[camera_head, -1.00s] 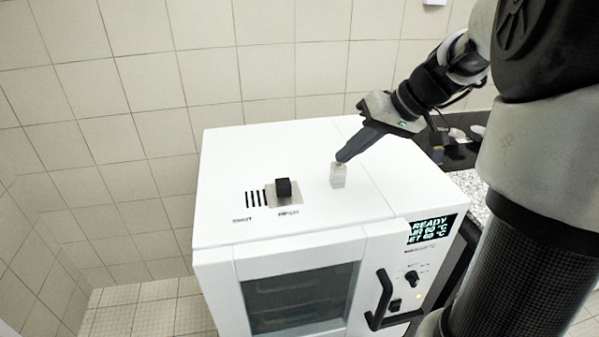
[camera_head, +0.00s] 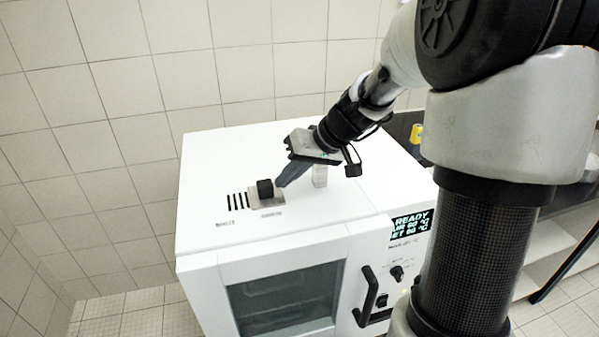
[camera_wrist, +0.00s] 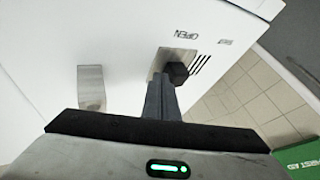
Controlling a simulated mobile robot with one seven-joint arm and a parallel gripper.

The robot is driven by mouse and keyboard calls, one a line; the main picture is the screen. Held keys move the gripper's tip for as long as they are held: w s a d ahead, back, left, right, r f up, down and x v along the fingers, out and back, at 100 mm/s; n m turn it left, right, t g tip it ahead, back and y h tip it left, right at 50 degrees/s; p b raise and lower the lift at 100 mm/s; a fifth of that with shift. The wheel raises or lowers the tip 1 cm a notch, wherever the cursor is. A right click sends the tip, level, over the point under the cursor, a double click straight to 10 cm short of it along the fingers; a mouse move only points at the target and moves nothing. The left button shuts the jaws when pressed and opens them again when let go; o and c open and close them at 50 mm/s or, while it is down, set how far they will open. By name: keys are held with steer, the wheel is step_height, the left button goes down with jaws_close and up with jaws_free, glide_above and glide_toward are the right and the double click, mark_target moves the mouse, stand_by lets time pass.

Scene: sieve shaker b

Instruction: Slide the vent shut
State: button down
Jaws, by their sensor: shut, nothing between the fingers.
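The vent is on top of a white oven-like cabinet (camera_head: 330,232). Its black knob (camera_head: 265,188) stands on a grey metal plate (camera_head: 279,197), with dark slots (camera_head: 237,201) open to view left of it. In the wrist view the knob (camera_wrist: 177,72) is just beyond the fingertips, with the slots (camera_wrist: 200,64) past it and the word OPEN near the plate. My gripper (camera_head: 280,184) is shut and empty, its fingertips at the right side of the knob. I cannot tell whether they touch it.
A small pale block (camera_head: 320,176) stands on the cabinet top, right of my fingers. The front has a glass door, a black handle (camera_head: 367,297) and a lit display (camera_head: 410,224). A tiled wall is behind. The left part of the top is clear.

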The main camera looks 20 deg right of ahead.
steer(key=shift+a, duration=0.1)
steer(key=b, duration=0.3)
glide_toward(253, 200)
steer(key=w+a+f, duration=0.1)
steer(key=a, duration=0.1)
steer(key=w+a+f, duration=0.1)
steer(key=w+f, duration=0.1)
steer(key=shift+w+a+f, duration=0.15)
steer(key=shift+w+a, duration=0.15)
steer(key=shift+a, duration=0.5)
